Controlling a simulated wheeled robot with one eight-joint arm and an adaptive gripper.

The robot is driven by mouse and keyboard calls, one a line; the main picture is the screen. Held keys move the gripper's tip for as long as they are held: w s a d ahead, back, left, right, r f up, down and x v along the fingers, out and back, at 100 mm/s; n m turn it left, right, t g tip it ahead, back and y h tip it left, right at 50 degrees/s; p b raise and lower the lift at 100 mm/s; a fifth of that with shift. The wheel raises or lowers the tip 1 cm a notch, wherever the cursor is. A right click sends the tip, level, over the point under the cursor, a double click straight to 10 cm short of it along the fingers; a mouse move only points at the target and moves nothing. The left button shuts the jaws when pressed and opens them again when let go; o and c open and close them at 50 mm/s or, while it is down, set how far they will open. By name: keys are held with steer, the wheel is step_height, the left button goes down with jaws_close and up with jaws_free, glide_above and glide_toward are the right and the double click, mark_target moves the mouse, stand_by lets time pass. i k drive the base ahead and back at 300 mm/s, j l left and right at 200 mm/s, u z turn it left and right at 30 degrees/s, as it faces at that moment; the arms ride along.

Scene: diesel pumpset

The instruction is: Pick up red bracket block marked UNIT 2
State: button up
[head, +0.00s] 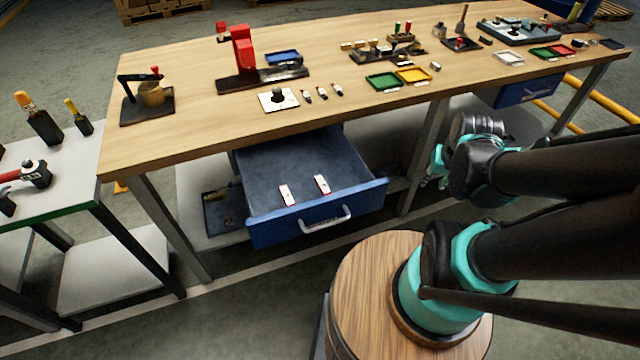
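Two small blocks with white faces and red edges lie in the open blue drawer: a left one (286,194) and a right one (321,184). They lie apart on the drawer floor, near its front. Any marking on them is too small to read, so I cannot tell which is UNIT 2. My gripper (438,168) seems to be at the teal end of my arm, right of the drawer and apart from both blocks. My own arm links partly hide it, and its fingers cannot be made out.
The blue drawer (262,158) is pulled out under the wooden workbench (190,65). A red press (243,48), green tray (382,82) and yellow tray (413,75) stand on top. A side table (75,160) with tools stands left. A bench leg (424,150) is near my gripper.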

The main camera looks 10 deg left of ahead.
mark_target(323, 187)
steer(key=i+l+u, duration=0.25)
steer(key=l+u, duration=0.25)
steer(key=l, duration=0.25)
steer(key=i+l+u, duration=0.2)
steer(key=l, duration=0.25)
steer(key=i+l+u, duration=0.15)
steer(key=l+u, duration=0.2)
steer(key=l, duration=0.15)
steer(key=i+l+u, duration=0.1)
steer(key=l+u, duration=0.25)
steer(key=l, duration=0.15)
steer(key=l+u, duration=0.4)
steer(key=i, duration=0.15)
